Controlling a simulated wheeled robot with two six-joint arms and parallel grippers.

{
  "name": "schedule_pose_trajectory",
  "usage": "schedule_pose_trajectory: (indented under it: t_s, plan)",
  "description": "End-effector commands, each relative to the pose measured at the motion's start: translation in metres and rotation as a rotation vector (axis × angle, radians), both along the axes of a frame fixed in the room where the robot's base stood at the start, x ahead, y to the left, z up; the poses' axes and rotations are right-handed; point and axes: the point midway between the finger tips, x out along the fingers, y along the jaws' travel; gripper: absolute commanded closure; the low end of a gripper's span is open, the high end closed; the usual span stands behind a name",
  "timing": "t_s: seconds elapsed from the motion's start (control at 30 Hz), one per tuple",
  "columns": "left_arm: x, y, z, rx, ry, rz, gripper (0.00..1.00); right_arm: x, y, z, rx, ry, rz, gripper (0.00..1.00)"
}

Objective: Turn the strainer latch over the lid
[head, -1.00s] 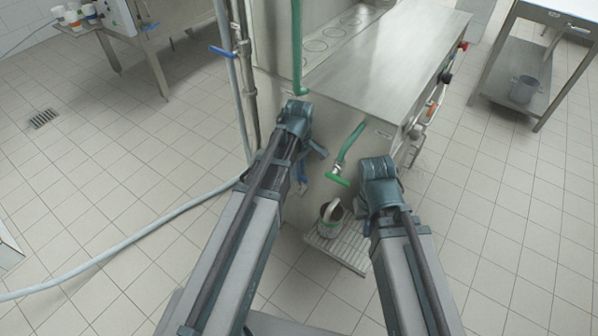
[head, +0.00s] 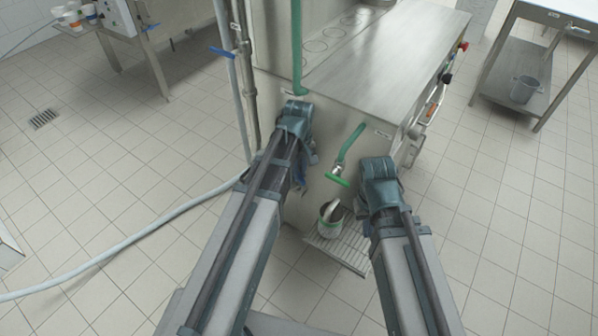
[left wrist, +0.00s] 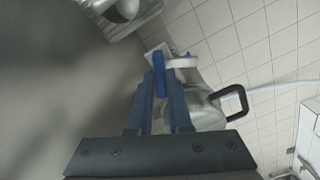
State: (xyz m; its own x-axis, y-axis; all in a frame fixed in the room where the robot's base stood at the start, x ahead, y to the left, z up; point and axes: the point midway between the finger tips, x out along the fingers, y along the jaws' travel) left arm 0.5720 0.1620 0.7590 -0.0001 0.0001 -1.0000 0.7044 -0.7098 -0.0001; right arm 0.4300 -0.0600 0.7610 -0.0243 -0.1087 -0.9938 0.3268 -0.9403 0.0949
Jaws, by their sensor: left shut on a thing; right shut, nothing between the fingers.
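In the left wrist view my left gripper (left wrist: 160,108) is shut on the blue strainer latch (left wrist: 160,72), a narrow bar that sticks out beyond the fingertips. Right of the fingers and partly behind them is a rounded metal body (left wrist: 205,112) with a black loop handle (left wrist: 237,103); it looks like the strainer and its lid, but I cannot tell the latch's exact position over it. In the head view my left arm hides most of this spot. My right arm is bent on the right, and its gripper fingers are hidden.
A pale hose (head: 120,245) crosses the floor at left. A steel table (head: 548,100) stands at right.

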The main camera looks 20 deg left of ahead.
Motion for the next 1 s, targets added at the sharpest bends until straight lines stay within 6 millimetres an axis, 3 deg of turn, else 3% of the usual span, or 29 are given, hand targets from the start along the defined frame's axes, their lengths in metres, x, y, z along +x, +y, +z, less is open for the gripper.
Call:
schedule_pose_trajectory:
  t_s: [1.0]
  plan:
    - [-0.0001, 0.0, -0.0001, 0.0, 0.0, -0.924, 1.0, 0.0, 0.0, -0.0001, 0.0, 0.0, 0.0, 1.0]
